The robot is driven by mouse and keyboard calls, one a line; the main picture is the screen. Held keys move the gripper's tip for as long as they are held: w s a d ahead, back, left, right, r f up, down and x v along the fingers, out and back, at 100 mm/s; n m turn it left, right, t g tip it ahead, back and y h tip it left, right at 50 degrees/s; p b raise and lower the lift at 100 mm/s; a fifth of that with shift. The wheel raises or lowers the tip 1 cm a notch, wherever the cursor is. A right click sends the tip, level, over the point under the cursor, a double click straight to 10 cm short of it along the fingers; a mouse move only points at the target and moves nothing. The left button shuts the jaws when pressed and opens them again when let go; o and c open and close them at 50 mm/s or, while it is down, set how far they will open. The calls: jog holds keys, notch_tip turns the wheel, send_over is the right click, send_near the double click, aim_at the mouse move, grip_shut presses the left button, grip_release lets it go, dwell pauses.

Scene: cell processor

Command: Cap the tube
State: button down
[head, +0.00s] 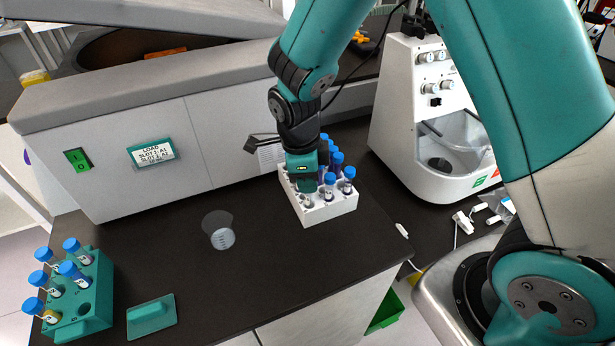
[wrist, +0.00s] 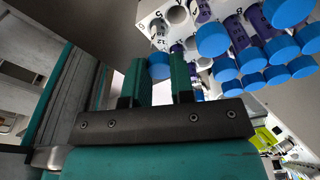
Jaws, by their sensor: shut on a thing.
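My gripper (head: 308,186) points down over the left part of the white rack (head: 332,211) in the head view. In the wrist view my gripper (wrist: 159,72) is shut on a blue cap (wrist: 158,66) between its two teal fingers. The white rack (wrist: 152,18) also shows in the wrist view, with numbered holes, some empty. Several blue-capped tubes (head: 348,178) stand in it, close to the right of my gripper. I cannot make out an uncapped tube.
A teal rack (head: 92,310) with several blue-capped tubes stands at the left, beside a flat teal block (head: 152,317). A clear cup (head: 219,230) stands mid-bench. A large grey machine (head: 140,118) lines the back; a white device (head: 425,125) stands right. The bench front centre is clear.

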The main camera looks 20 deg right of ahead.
jog(key=c, duration=0.9)
grip_release()
notch_tip(320, 180, up, 17)
jog(key=w+a+b, duration=0.1)
jog(key=a+b, duration=0.1)
jog(key=b, duration=0.1)
jog(key=shift+r, duration=0.15)
